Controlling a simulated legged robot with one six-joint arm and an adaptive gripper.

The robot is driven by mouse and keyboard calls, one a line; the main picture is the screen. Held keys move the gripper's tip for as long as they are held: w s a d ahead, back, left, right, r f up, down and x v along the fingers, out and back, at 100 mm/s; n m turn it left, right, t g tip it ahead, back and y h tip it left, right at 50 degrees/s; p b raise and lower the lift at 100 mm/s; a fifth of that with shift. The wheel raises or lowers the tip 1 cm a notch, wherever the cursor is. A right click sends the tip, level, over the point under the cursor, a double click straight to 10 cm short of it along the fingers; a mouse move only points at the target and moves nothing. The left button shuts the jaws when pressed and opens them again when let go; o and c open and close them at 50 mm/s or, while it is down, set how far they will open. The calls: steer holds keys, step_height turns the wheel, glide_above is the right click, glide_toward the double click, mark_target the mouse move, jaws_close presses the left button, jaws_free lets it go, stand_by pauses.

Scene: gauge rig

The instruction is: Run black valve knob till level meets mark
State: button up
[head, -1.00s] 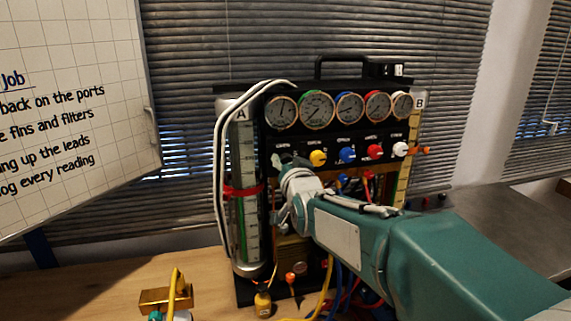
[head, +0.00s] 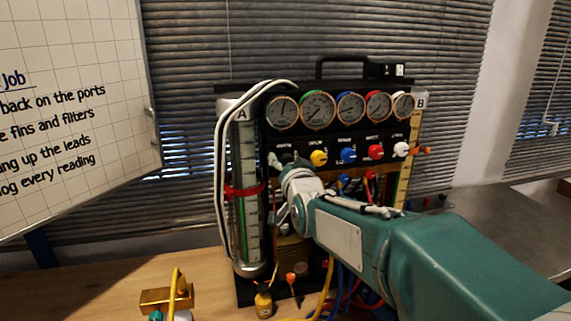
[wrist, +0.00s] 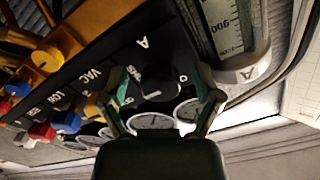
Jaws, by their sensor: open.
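The black valve knob (wrist: 158,78) is in the wrist view, on the dark panel near a label A. My gripper (wrist: 164,84) is open, with one finger on each side of the knob. I cannot tell whether the fingers touch it. In the head view my gripper (head: 281,161) is at the left end of the knob row and largely covers the black knob. The clear level tube A (head: 251,226) stands left of the panel, with a printed scale and a green strip low inside. A red band (head: 243,190) crosses it. The exact liquid level is too small to read.
Yellow (head: 319,158), blue (head: 348,155), red (head: 375,152) and white (head: 400,149) knobs sit to the right, below a row of gauges (head: 349,108). White hoses (head: 219,180) loop around tube A. Coloured leads and a brass fitting (head: 166,299) are on the wooden bench (head: 110,280).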

steer(key=v, duration=1.1)
steer(key=shift+s, duration=0.4)
steer(key=shift+d, duration=0.15)
steer(key=s+d+f+g+h, duration=0.1)
steer(key=s+d+f+g, duration=0.3)
steer(key=s, duration=0.3)
steer(key=s+d+f+n+g+h, duration=0.1)
steer(key=s+d+f+g, duration=0.3)
steer(key=s, duration=0.4)
steer(key=s+d+f+n+g+h, duration=0.1)
steer(key=s+d+f+g+h, duration=0.2)
steer(key=s+d+f, duration=0.2)
steer(key=s+f, duration=0.2)
steer(key=shift+s+d+g, duration=0.3)
steer(key=shift+d+g, duration=0.05)
steer(key=shift+g, duration=0.05)
steer(key=shift+a+n, duration=0.1)
steer(key=shift+n, duration=0.2)
